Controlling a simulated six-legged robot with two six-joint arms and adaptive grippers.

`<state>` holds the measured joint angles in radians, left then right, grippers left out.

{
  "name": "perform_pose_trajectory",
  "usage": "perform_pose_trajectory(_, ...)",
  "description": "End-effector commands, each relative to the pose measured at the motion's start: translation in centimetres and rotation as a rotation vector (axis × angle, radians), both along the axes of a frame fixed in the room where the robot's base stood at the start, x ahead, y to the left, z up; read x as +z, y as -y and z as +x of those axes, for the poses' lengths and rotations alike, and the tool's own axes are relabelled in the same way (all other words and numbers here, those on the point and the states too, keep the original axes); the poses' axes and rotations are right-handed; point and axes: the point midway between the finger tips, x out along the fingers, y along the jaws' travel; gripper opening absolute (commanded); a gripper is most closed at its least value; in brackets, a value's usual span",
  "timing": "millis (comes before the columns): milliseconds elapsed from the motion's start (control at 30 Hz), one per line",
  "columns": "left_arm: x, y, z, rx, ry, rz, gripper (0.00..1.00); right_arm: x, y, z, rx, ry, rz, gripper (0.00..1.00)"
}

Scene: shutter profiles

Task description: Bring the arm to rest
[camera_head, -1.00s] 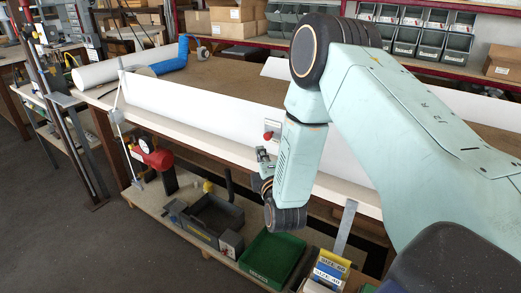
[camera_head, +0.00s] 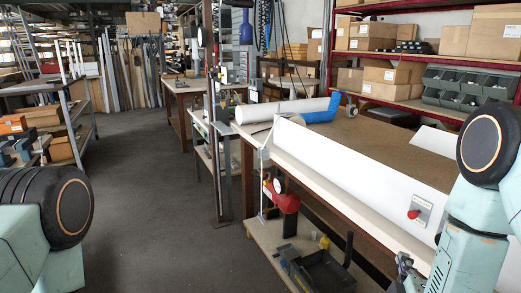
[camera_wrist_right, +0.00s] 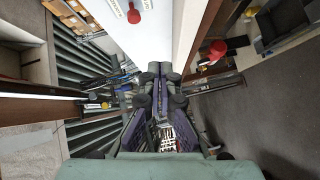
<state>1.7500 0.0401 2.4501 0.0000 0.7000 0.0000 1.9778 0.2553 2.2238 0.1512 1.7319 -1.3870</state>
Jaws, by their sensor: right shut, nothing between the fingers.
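My right arm (camera_head: 470,250) comes in at the right edge of the head view, in front of the workbench. My right gripper (camera_head: 405,268) is partly cut off by the bottom edge of that view, below the red button (camera_head: 413,214) on the white panel. In the right wrist view my right gripper (camera_wrist_right: 158,72) has its fingers together with nothing between them. The red button (camera_wrist_right: 133,15) shows apart from the fingers, at the top. Part of my left arm (camera_head: 45,225) shows at the left edge of the head view; its gripper is out of view.
The long workbench (camera_head: 370,138) runs along the right, with a white roll (camera_head: 275,110) and a blue piece (camera_head: 322,112) on it. A grey tray (camera_head: 320,272) sits on the lower shelf. The floor (camera_head: 160,200) at left is clear.

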Motion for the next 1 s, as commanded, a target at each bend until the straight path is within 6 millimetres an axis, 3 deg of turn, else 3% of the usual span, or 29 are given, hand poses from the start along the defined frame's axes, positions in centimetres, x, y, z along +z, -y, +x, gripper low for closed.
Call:
perform_pose_trajectory(167, -0.1, 0.0, 0.0, 0.000, 0.000, 0.000, 0.43, -5.7, -2.0, -2.0, -0.037, -0.129, 0.438, 0.00)
perform_pose_trajectory(267, -0.3, 0.0, 0.0, 0.000, 0.000, 0.000, 0.43, -9.6, -3.7, -4.5, -0.100, -0.239, 0.671, 0.00)
perform_pose_trajectory(367, -0.6, 0.0, 0.0, 0.000, 0.000, 0.000, 0.43, -13.3, -5.6, -8.0, -0.205, -0.363, 0.885, 0.00)
perform_pose_trajectory(533, -1.3, 0.0, 0.0, 0.000, 0.000, 0.000, 0.43, -19.2, -8.8, -16.8, -0.484, -0.614, 1.158, 0.00)
perform_pose_trajectory(700, -2.1, 0.0, 0.0, 0.000, 0.000, 0.000, 0.43, -22.3, -10.9, -25.7, -0.743, -0.831, 1.233, 0.00)
perform_pose_trajectory(800, -2.5, 0.0, 0.0, 0.000, 0.000, 0.000, 0.43, -23.1, -11.5, -29.2, -0.792, -0.929, 1.199, 0.00)
perform_pose_trajectory(900, -2.9, 0.0, 0.0, 0.000, 0.000, 0.000, 0.43, -23.9, -11.6, -31.0, -0.797, -0.973, 1.169, 0.00)
perform_pose_trajectory(1000, -3.0, 0.0, 0.0, 0.000, 0.000, 0.000, 0.43, -24.2, -11.7, -31.4, -0.800, -0.982, 1.163, 0.00)
